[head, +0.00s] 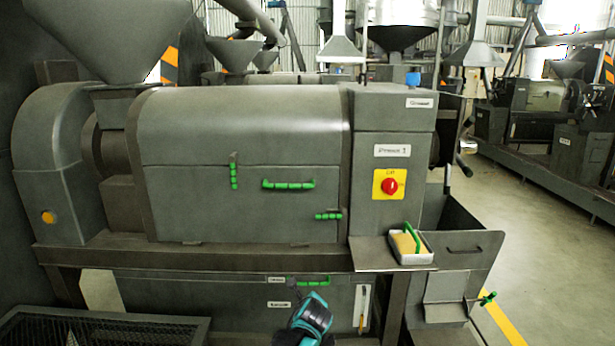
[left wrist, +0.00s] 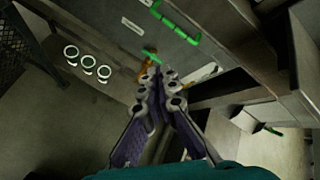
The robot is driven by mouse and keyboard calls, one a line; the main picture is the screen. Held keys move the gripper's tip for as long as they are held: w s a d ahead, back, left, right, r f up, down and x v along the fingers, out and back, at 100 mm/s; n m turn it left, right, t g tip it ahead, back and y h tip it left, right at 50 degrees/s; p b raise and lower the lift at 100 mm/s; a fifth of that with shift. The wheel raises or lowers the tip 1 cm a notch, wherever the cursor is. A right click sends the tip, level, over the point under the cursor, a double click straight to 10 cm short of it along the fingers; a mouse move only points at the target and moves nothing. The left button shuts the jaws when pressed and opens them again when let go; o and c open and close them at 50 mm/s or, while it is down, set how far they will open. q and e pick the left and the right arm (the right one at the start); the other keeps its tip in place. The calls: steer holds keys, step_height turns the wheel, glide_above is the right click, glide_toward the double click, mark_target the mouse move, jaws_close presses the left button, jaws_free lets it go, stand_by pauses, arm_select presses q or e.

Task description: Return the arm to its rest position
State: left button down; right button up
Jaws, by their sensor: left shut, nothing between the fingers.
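My left gripper (left wrist: 165,82) shows in the left wrist view with its two fingers together and nothing between them. It is in front of a grey panel with a green handle (left wrist: 175,22). Whether the fingertips touch the panel or a small green and orange item (left wrist: 147,62) behind them is unclear. In the head view, a teal part of my left arm (head: 312,314) shows at the bottom middle, in front of the press's lower panel. The fingers cannot be made out there. My right gripper is not in view.
The grey screw press (head: 240,130) fills the middle, with a red knob on a yellow plate (head: 390,185). A tray with a yellow sponge-like block (head: 408,243) sits on a ledge. A mesh-topped box (head: 100,328) stands lower left. Open floor (head: 545,270) lies at right.

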arm_select(q)
steer(key=s+a+r+n+g, duration=0.1)
steer(key=s+a+r+n, duration=0.2)
steer(key=s+a+n, duration=0.5)
steer(key=s+a+r+n+g, duration=0.1)
steer(key=s+a+r+n, duration=0.2)
steer(key=s+a+n, duration=0.5)
steer(key=s+f+n, duration=0.2)
steer(key=s+n, duration=0.3)
steer(key=s, duration=0.5)
steer(key=s+a+f+n+g, duration=0.1)
steer(key=s+n, duration=0.4)
steer(key=s, duration=0.5)
steer(key=shift+a+f+h, duration=0.25)
steer(key=shift+f+h, duration=0.15)
steer(key=shift+f, duration=0.3)
